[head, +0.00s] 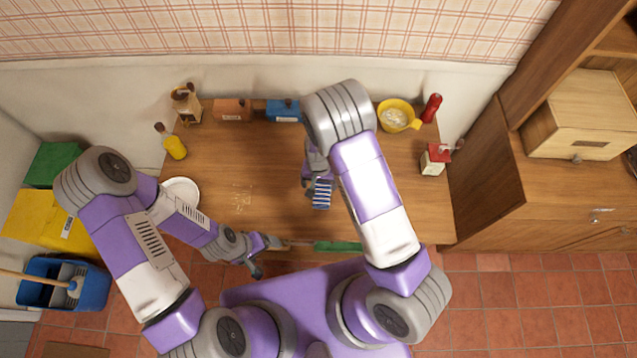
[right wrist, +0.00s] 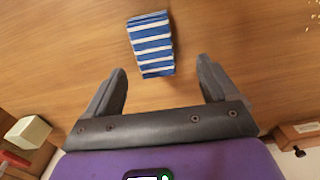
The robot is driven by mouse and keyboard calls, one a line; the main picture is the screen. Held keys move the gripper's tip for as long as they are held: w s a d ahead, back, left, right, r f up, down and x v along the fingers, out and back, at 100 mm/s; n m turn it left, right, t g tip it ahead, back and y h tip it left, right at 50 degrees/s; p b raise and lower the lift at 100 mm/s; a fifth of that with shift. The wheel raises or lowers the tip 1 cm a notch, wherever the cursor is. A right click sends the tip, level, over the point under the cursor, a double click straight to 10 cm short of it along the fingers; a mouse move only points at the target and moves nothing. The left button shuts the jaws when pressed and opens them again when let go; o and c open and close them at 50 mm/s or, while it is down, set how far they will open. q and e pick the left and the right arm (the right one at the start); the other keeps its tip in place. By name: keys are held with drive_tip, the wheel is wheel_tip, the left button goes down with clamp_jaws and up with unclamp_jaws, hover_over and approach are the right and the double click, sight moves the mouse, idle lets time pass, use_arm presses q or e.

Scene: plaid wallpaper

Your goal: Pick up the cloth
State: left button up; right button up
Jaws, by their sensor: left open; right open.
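The cloth (head: 321,194) is blue with white stripes and lies folded on the wooden table, right of its middle. In the right wrist view the cloth (right wrist: 151,42) lies just ahead of the fingertips, apart from them. My right gripper (right wrist: 161,70) is open and empty, with the cloth roughly centred before its opening. In the head view the right gripper (head: 313,181) is above the table at the cloth, partly hidden by my own arm. My left gripper (head: 267,256) is open and empty at the table's front edge, left of and nearer than the cloth.
A long green object (head: 337,246) lies at the table's front edge. A white plate (head: 181,191), yellow bottle (head: 175,147), blue box (head: 284,110), yellow bowl (head: 397,116), red bottle (head: 431,107) and red-topped box (head: 434,160) stand around the table's sides. The table's middle is mostly clear.

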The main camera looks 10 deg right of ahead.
sight(322, 193)
drive_tip(key=f, duration=0.6)
drive_tip(key=shift+s+d+f, duration=0.25)
drive_tip(key=shift+s+f, duration=0.05)
drive_tip(key=shift+s, duration=0.05)
drive_tip(key=c, duration=1.1)
